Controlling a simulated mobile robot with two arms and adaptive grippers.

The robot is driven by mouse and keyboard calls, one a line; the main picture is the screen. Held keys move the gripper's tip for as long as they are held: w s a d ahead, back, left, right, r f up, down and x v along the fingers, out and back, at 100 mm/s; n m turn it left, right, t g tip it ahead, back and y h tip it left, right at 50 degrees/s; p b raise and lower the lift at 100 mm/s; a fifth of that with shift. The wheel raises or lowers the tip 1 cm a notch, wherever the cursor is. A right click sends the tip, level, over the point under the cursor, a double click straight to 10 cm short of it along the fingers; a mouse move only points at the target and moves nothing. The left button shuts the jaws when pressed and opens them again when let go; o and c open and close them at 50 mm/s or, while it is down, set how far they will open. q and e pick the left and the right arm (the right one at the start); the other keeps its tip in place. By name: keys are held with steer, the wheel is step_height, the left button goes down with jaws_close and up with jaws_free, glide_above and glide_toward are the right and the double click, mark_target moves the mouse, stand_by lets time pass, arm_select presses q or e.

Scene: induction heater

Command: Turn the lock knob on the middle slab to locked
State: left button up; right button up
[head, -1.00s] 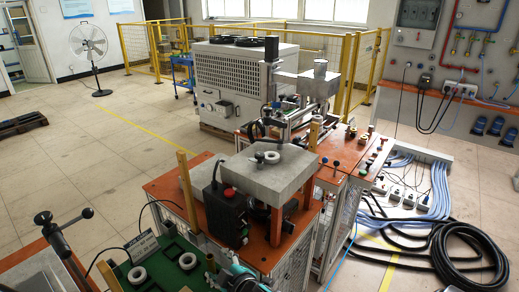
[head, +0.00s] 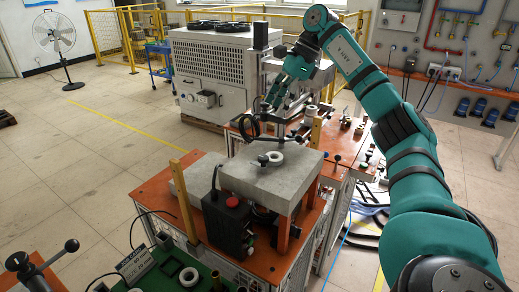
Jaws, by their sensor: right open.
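The grey middle slab (head: 262,184) stands raised on orange posts at the centre. On its top lies a white ring (head: 274,158), with a small dark knob (head: 262,160) close to its left side. I cannot be sure that this is the lock knob, and its setting is too small to read. My right gripper (head: 276,104) is open and empty, held above and beyond the slab, apart from the knob. Its fingers point down in front of the machine behind. My left gripper is not in view.
A black box with a red button (head: 232,202) stands at the slab's front left. A black hoop (head: 231,122) and the rear machine's orange table (head: 340,140) are near my right gripper. A green bench with white rings (head: 188,276) is at the bottom.

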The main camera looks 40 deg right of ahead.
steer(key=s+d, duration=0.2)
steer(key=b, duration=0.3)
glide_toward(264, 157)
steer(key=shift+g, duration=0.3)
steer(key=x, duration=0.3)
steer(key=p+x, duration=0.1)
steer(key=x, duration=0.2)
steer(key=p+x, duration=0.1)
steer(key=x, duration=0.1)
steer(key=shift+w+a+f, duration=0.15)
steer(key=shift+w+f, duration=0.15)
steer(key=shift+w, duration=0.05)
steer(key=shift+h, duration=0.3)
jaws_close()
